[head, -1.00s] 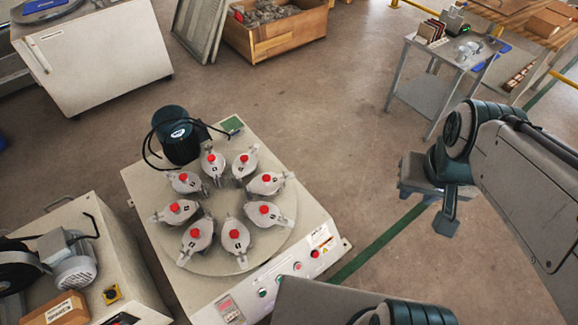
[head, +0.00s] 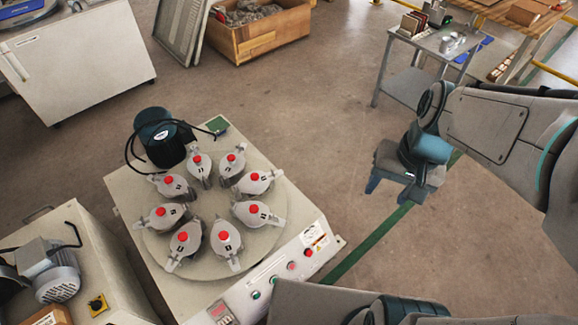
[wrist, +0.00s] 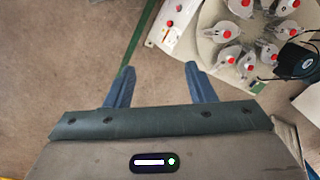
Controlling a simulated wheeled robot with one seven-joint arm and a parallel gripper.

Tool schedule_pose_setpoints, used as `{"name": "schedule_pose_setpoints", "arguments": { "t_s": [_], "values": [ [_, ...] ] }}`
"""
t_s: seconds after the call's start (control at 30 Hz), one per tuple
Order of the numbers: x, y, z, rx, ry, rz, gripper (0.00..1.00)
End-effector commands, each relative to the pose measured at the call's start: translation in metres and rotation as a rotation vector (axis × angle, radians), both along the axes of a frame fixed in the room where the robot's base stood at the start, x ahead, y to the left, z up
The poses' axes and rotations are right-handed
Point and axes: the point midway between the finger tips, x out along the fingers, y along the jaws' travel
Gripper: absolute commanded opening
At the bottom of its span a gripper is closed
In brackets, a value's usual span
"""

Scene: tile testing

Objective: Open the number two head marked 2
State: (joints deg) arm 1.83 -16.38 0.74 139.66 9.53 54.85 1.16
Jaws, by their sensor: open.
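The tile testing machine has a round turntable (head: 212,262) bearing a ring of several grey heads with red knobs. It also shows at the upper right of the wrist view (wrist: 206,52). Small dark number marks sit on the heads, such as the front head (head: 226,240) and the right head (head: 256,214), but they are too small to read surely. I cannot tell which head is marked 2. All heads look closed. My gripper (head: 390,192) is open and empty, fingers pointing down, above the floor right of the machine. In the wrist view its fingers (wrist: 159,80) are spread apart.
A dark motor (head: 160,138) with black cables stands behind the turntable. A control panel with buttons (head: 291,266) fronts the machine. Another machine with a grey motor (head: 58,278) is at left. A metal side table (head: 402,90) stands at the back right. The floor between is clear.

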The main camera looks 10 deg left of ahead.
Motion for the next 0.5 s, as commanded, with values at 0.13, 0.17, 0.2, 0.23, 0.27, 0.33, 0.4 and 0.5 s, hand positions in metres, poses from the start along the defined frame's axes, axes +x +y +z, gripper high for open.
{"name": "schedule_pose_setpoints", "arguments": {
  "t_s": [0.13, 0.17, 0.2, 0.23, 0.27, 0.33, 0.4, 0.5],
  "values": [
    [0.011, 0.014, -0.053, 0.094, 0.132, -0.065, 0.50],
    [0.013, 0.017, -0.061, 0.113, 0.157, -0.080, 0.50],
    [0.016, 0.021, -0.072, 0.139, 0.191, -0.098, 0.50],
    [0.018, 0.024, -0.080, 0.159, 0.215, -0.112, 0.50],
    [0.021, 0.026, -0.088, 0.178, 0.239, -0.127, 0.50],
    [0.026, 0.033, -0.108, 0.225, 0.297, -0.159, 0.50],
    [0.032, 0.040, -0.127, 0.270, 0.351, -0.195, 0.50],
    [0.040, 0.049, -0.155, 0.339, 0.429, -0.245, 0.50]
  ]
}}
